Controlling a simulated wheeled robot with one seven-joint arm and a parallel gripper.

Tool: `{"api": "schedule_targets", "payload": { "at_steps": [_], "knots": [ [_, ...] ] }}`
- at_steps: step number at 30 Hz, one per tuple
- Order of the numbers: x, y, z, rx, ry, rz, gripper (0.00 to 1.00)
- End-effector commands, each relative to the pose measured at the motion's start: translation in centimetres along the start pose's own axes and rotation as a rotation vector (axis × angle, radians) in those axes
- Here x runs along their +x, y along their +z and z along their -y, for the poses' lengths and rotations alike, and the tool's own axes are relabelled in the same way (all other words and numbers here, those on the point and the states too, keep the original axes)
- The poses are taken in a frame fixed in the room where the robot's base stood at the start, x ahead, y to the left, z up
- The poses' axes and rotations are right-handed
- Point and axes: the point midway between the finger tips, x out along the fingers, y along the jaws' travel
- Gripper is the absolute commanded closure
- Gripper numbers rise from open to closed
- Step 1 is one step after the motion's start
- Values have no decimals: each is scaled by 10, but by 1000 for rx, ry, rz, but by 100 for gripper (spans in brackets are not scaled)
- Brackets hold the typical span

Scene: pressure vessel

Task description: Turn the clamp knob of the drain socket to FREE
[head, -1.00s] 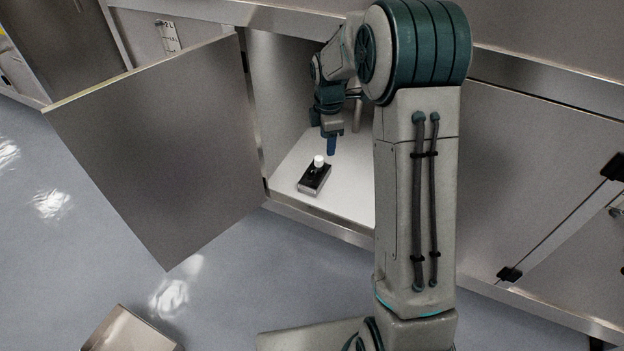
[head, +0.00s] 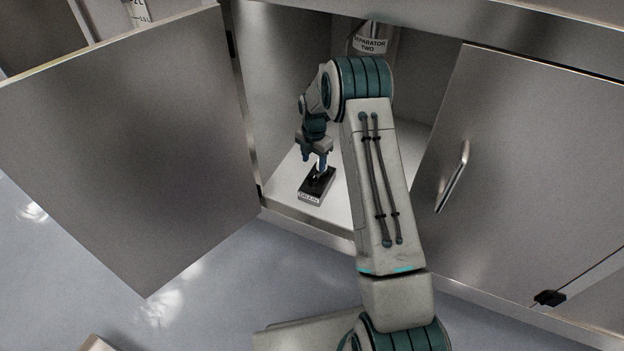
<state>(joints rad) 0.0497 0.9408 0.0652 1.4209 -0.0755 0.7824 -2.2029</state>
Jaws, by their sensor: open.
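The drain socket (head: 315,187) is a small dark block with a light front label reading like "DRAIN". It sits on the white floor of the open cabinet. My gripper (head: 314,167) points down just above the block, with its blue fingers apart. A bit of the white knob shows between or behind the fingers; most of it is hidden. I cannot tell whether the fingers touch it, nor which way the knob is turned.
An open cabinet door (head: 130,150) stands to the left and another door (head: 525,180) with a handle to the right. A vessel labelled "SEPARATOR TWO" (head: 369,44) stands at the back of the cabinet. Bare white cabinet floor (head: 283,185) lies left of the block.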

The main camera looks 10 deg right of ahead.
Motion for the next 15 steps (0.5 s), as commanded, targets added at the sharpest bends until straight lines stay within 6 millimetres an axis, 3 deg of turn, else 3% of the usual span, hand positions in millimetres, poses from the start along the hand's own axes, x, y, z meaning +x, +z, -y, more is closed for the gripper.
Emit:
{"api": "schedule_targets", "payload": {
  "at_steps": [1, 6, 15],
  "knots": [
    [17, -1, 0, -2, -2, -2, 48],
    [51, -3, -2, -4, -1, -1, 48],
    [83, -4, -3, -6, 0, 0, 48]
  ]
}}
